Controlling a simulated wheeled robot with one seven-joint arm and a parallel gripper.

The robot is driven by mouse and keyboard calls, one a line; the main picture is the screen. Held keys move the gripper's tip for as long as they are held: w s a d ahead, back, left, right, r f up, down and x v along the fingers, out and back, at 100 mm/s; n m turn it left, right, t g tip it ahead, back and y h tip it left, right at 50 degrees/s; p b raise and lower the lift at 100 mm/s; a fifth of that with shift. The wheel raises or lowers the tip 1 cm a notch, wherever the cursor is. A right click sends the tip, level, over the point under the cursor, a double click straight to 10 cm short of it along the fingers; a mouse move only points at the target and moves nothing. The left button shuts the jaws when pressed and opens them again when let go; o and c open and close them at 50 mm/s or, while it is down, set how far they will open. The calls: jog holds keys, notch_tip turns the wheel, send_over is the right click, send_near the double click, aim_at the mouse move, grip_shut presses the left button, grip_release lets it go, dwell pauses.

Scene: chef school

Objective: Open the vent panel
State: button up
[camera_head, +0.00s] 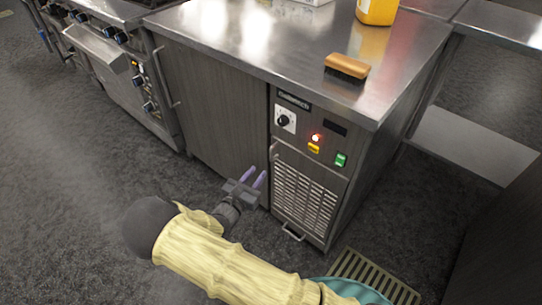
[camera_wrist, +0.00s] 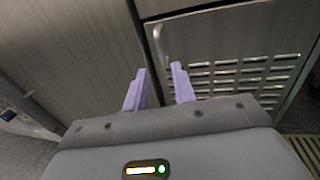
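The vent panel (camera_head: 304,196) is a slatted metal panel low on the counter's front, below a control panel with a knob and lights. It looks closed. A small handle (camera_head: 292,232) sits at its bottom edge, and another vertical handle (camera_head: 274,150) is at its upper left. In the wrist view the slatted panel (camera_wrist: 226,72) is at the upper right, with a handle (camera_wrist: 160,45) at its left edge. My gripper (camera_head: 257,177) has two purple fingers, spread apart and empty, in front of the panel's left side. In the wrist view my gripper (camera_wrist: 158,82) points toward that handle without visible contact.
A wooden brush (camera_head: 346,68) and a yellow bottle (camera_head: 377,10) stand on the steel counter (camera_head: 270,35). An oven (camera_head: 110,65) is at the left. A floor grate (camera_head: 372,278) lies in front at the right. The dark floor at the left is clear.

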aim_at(271, 158)
jog(key=b+x, duration=0.1)
jog(key=x, duration=0.9)
jog(key=shift+w+b, duration=0.25)
jog(key=shift+b, duration=0.1)
grip_shut()
